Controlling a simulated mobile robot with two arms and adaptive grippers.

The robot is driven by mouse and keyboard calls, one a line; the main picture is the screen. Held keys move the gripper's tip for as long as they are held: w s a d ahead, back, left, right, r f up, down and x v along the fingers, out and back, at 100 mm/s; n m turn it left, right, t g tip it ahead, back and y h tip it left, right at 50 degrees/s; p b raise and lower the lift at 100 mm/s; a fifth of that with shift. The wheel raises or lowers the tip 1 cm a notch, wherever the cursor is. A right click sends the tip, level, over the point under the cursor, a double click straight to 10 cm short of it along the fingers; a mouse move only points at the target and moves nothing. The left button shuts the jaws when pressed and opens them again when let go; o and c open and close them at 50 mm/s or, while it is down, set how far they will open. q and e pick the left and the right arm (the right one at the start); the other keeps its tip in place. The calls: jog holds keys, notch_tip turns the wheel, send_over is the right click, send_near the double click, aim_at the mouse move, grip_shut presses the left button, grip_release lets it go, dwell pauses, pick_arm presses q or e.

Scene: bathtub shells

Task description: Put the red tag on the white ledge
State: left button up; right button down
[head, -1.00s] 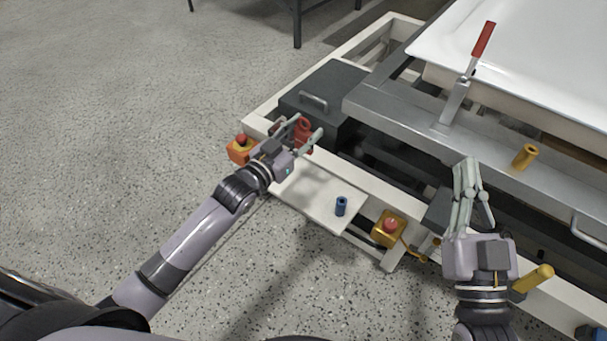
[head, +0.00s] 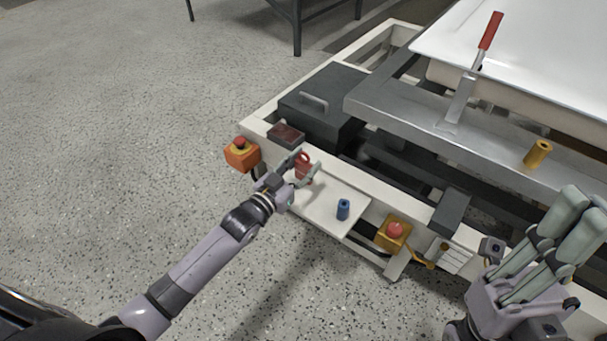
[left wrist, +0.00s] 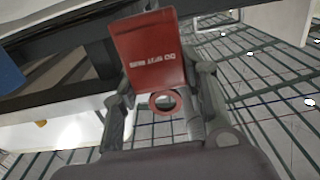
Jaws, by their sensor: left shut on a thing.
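The red tag (head: 304,172) is held in my left gripper (head: 305,171), over the left end of the white ledge (head: 322,212). In the left wrist view the tag (left wrist: 148,52) shows white lettering and a ring at its near end, between the two fingers (left wrist: 165,110). I cannot tell whether the tag touches the ledge. My right gripper (head: 565,240) is at the right, near the frame's front edge, its fingers pointing up; their gap is hard to judge.
A blue cylinder (head: 343,210) stands on the ledge to the right of the tag. A dark box (head: 325,105) with a handle lies behind.

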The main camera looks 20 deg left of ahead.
aim_at(302, 175)
pick_arm(q)
jog(key=shift+f+b, duration=0.4)
jog(key=shift+f, duration=1)
jog(key=shift+f, duration=0.15)
jog(key=o, duration=0.9)
jog(key=shift+o, duration=0.2)
